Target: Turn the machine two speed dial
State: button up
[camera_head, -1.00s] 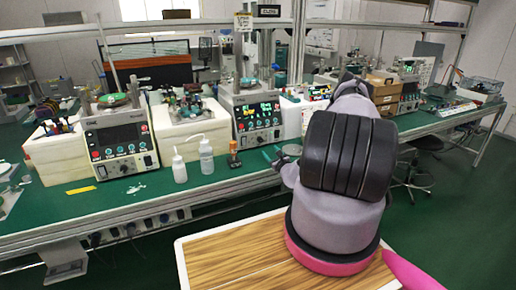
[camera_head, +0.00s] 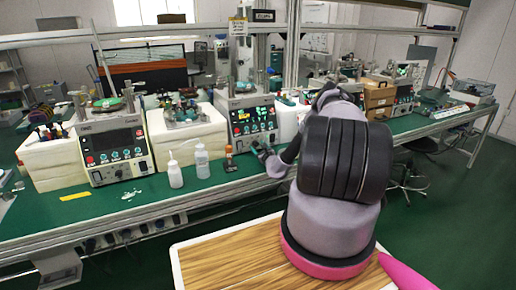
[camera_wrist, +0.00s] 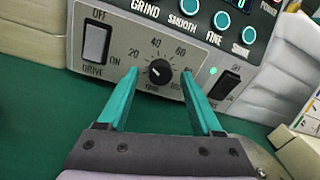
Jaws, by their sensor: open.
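The speed dial (camera_wrist: 160,73) is a small black round knob with a scale around it, on the grey front panel of a machine. In the head view this is the second machine from the left (camera_head: 252,117). My gripper (camera_wrist: 160,76) is open, with its teal fingers pointing at the panel, one on each side of the dial. A gap shows between each finger and the knob; I cannot tell whether the tips touch the panel. In the head view my gripper (camera_head: 262,150) is small at the machine's lower front.
On the panel, a DRIVE rocker switch (camera_wrist: 96,43) is left of the dial and another rocker switch (camera_wrist: 224,84) right of it. A row of buttons sits above. Two white bottles (camera_head: 175,174) and a small amber bottle (camera_head: 229,158) stand on the green bench left of my gripper.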

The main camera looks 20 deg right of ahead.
grip_shut()
jog(key=shift+m, duration=0.5)
jog(key=m, duration=1.1)
jog(key=shift+s+m+g+y, duration=0.1)
jog(key=shift+m+g+y, duration=0.2)
jog(key=shift+m+y, duration=0.1)
jog(key=shift+m, duration=1.9)
